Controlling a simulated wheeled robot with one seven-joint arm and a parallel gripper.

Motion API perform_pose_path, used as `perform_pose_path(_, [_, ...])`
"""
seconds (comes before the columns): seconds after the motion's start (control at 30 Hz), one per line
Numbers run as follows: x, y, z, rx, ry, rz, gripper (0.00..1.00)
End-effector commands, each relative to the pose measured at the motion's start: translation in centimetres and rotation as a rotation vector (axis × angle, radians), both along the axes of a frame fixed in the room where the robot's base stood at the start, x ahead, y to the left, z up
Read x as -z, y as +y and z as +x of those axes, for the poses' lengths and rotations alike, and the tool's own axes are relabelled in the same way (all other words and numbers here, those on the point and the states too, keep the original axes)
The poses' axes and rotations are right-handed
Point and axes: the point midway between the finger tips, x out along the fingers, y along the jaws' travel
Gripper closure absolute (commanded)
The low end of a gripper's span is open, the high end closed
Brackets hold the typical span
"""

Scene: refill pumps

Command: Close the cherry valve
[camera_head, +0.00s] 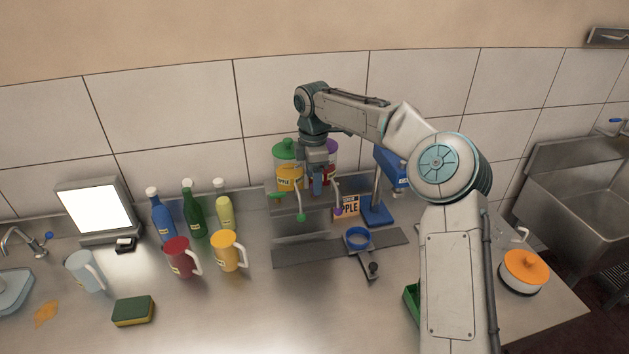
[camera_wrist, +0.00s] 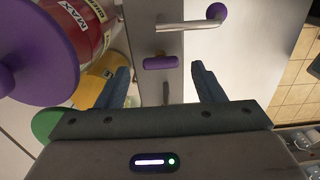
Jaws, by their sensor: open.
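The cherry dispenser has a purple lid (camera_head: 330,147) and red contents; my gripper partly hides it in the head view. In the wrist view its purple lid (camera_wrist: 40,60) and red body (camera_wrist: 85,25) fill the upper left. A short purple handle (camera_wrist: 160,62) shows there, just beyond and between my open fingers, not touching them. A metal rod with a purple ball (camera_wrist: 217,12) lies above it; the ball also shows in the head view (camera_head: 338,211). My gripper (camera_head: 318,186) is open and empty, pointing down in front of the dispenser. Its fingertips flank the handle in the wrist view (camera_wrist: 161,78).
The apple dispenser (camera_head: 288,180), with green lid and green-tipped rod, stands close on the left. Red (camera_head: 178,257) and yellow (camera_head: 226,251) mugs stand left.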

Motion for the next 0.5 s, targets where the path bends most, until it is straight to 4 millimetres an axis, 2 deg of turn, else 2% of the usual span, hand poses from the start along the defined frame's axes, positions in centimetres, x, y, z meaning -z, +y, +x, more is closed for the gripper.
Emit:
perform_pose_path(0.2, [1.8, 0.0, 0.0, -0.001, 0.0, 0.0, 0.38])
perform_pose_path(0.5, [2.1, 0.0, 0.0, 0.0, -0.001, 0.0, 0.38])
